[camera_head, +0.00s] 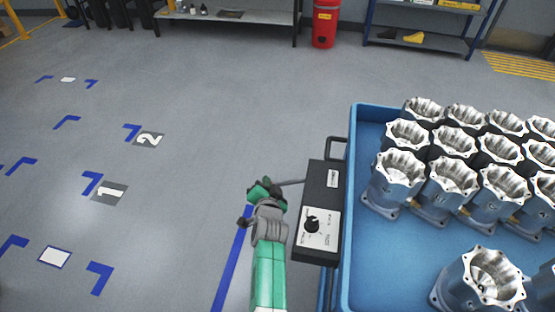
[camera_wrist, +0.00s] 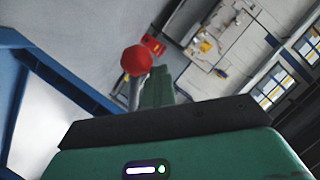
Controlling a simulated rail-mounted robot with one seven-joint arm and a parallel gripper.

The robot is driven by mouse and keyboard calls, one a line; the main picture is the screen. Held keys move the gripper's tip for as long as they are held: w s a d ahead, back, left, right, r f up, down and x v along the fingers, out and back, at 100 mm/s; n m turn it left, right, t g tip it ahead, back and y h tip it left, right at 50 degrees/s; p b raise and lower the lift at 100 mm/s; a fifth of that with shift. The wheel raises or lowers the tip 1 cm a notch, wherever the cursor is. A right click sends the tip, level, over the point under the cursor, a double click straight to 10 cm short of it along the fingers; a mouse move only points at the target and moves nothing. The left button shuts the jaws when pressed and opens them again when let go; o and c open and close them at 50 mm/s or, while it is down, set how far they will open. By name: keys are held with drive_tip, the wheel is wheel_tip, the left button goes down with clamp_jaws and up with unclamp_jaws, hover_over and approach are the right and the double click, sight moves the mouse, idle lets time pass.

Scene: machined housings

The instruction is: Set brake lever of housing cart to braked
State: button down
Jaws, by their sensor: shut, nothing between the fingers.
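The blue housing cart (camera_head: 390,285) stands at the right in the head view, and a black box (camera_head: 325,185) is fixed at its left end. A thin grey lever rod (camera_head: 291,183) reaches left from the box to my gripper (camera_head: 265,188). In the wrist view a red ball knob (camera_wrist: 136,60) tops a grey shaft (camera_wrist: 134,96), just left of my green gripper fingers (camera_wrist: 158,85). My gripper is shut and empty beside the lever. Whether it touches the lever I cannot tell. The knob is hidden in the head view.
Several metal housings (camera_head: 400,175) stand on the cart. The box has a white plate with a black dial (camera_head: 312,224); its lettering is too small to read. A cart handle (camera_head: 337,148) lies beyond the box. The floor left of my arm is open, with blue markings.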

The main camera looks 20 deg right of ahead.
drive_tip(key=shift+f, duration=0.1)
drive_tip(key=r+p, duration=0.4)
drive_tip(key=r, duration=0.1)
drive_tip(key=shift+w+d, duration=0.1)
drive_tip(key=shift+w, duration=0.1)
drive_tip(key=a+p+v, duration=0.2)
drive_tip(key=p+v, duration=0.4)
drive_tip(key=v, duration=0.3)
drive_tip(key=shift+w+r, duration=0.2)
drive_tip(key=shift+w, duration=0.1)
drive_tip(key=shift+a, duration=0.1)
